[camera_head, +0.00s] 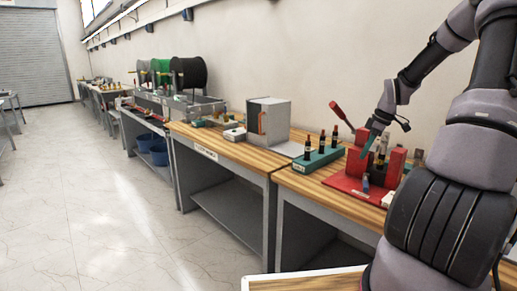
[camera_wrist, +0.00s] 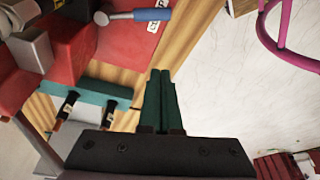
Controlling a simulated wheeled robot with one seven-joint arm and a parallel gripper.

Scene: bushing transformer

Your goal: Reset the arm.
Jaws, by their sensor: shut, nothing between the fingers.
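My gripper (camera_wrist: 160,76) shows in the wrist view with its two green fingers together and nothing between them. It is above the edge of the wooden table, apart from the things below. In the head view my gripper (camera_head: 366,143) hangs at the end of my arm, over the red fixture (camera_head: 345,184) on the right-hand table. The red fixture also shows in the wrist view (camera_wrist: 120,45), at the upper left.
A green rack (camera_head: 318,160) with several dark bottle-like parts stands left of the fixture. A blue-handled tool (camera_wrist: 150,14) lies on the red base. A grey box (camera_head: 268,122) stands on the wooden table (camera_head: 225,150). The floor (camera_head: 110,220) at left is clear.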

